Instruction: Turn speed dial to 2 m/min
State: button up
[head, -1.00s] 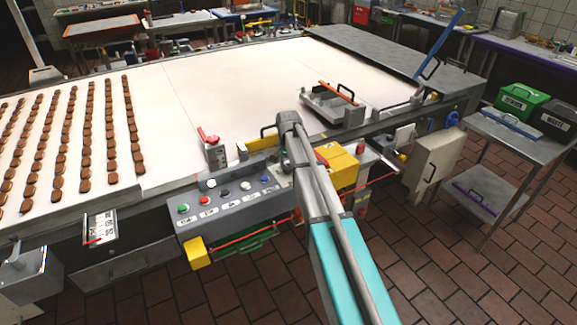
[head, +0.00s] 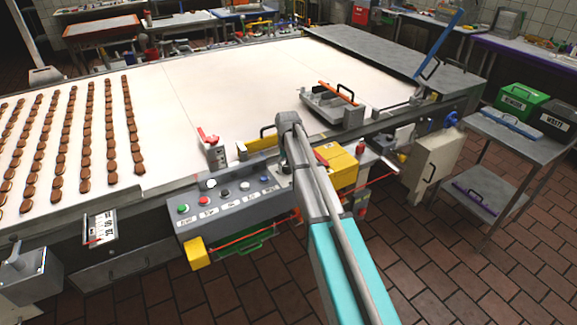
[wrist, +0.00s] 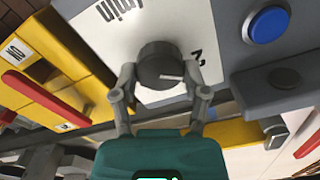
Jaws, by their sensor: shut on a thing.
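The speed dial (wrist: 158,62) is a dark round knob on a light panel in the wrist view. Its white pointer line points to the right, a little below a printed "2" (wrist: 198,57), which is partly covered. The printed letters "min" (wrist: 120,12) show above left of the knob. My gripper (wrist: 163,72) is shut on the dial, one finger on each side of it.
A blue button (wrist: 266,24) sits right of the dial. The control panel (head: 225,207) carries several buttons beside a white belt (head: 215,85) with rows of brown biscuits (head: 85,145). Yellow boxes with red handles (wrist: 60,75) lie left of the dial.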

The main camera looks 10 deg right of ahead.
jog(key=shift+n, duration=0.4)
jog(key=o, duration=1.1)
jog(key=shift+o, duration=0.2)
jog(key=s, duration=2.9)
jog(key=shift+s+d, duration=0.15)
jog(key=shift+d, duration=0.1)
